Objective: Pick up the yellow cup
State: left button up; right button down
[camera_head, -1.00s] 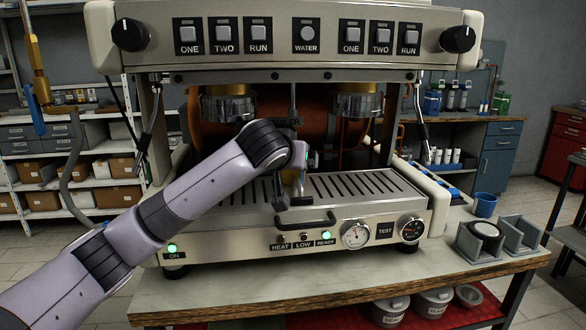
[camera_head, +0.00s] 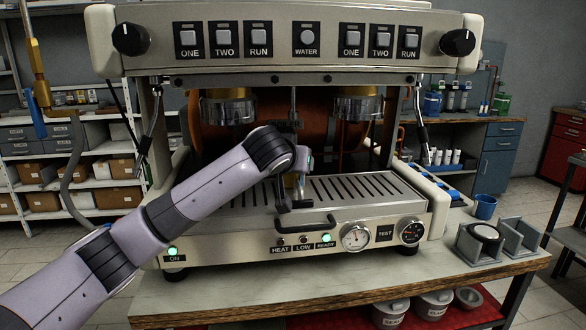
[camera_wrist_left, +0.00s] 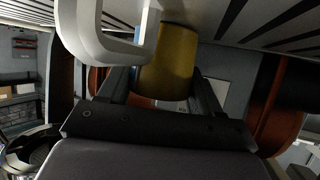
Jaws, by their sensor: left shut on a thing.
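The yellow cup (camera_wrist_left: 168,65) shows large in the left wrist view, between the two dark fingers of my left gripper (camera_wrist_left: 165,88). The fingers are shut on its sides. Whether the cup touches the tray cannot be told. My right gripper is in neither view.
The espresso machine (camera_head: 290,240) stands on the workbench (camera_head: 330,285). A dark front handle (camera_head: 305,222) sits just below my gripper. Two group heads (camera_head: 357,105) hang above the tray. A blue cup (camera_head: 484,206) and a grey holder (camera_head: 483,240) are at the right.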

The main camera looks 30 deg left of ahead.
pick_arm(q)
jog(key=shift+r, duration=0.15)
jog(key=shift+s+d+r, duration=0.15)
jog(key=shift+r, duration=0.05)
notch_tip(320, 180, up, 7)
jog(key=b, duration=0.1)
jog(key=s+d, duration=1.1)
jog(key=s, duration=0.4)
jog(key=shift+s+d+f, duration=0.35)
